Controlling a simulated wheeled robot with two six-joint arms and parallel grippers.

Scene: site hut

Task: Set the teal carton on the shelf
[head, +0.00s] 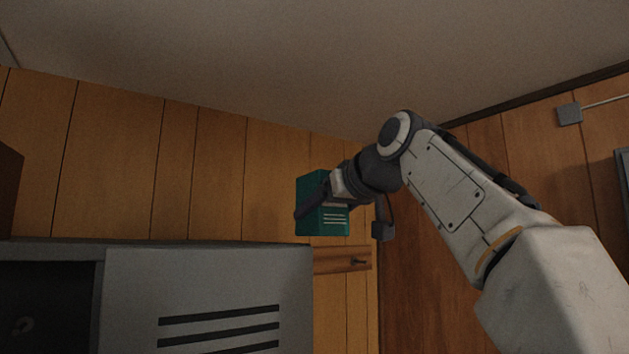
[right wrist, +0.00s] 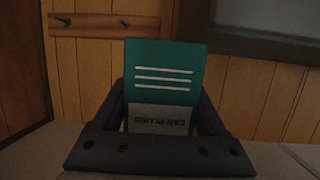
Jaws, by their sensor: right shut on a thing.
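The teal carton (head: 337,222) is in the middle of the head view, in the air to the right of and above the grey cabinet's top edge. My right gripper (head: 317,200) is shut on it. In the right wrist view the teal carton (right wrist: 165,65) stands between the two dark fingers of my right gripper (right wrist: 160,95). It shows white stripes and a pale label whose print looks upside down there. No open shelf board is clear in either view. My left gripper is out of view.
A grey metal cabinet (head: 205,285) with slots fills the lower left, with a dark opening at its left. A wooden peg rail (head: 340,260) is on the plank wall below the carton. A grey box (head: 569,114) with a cable is on the right wall.

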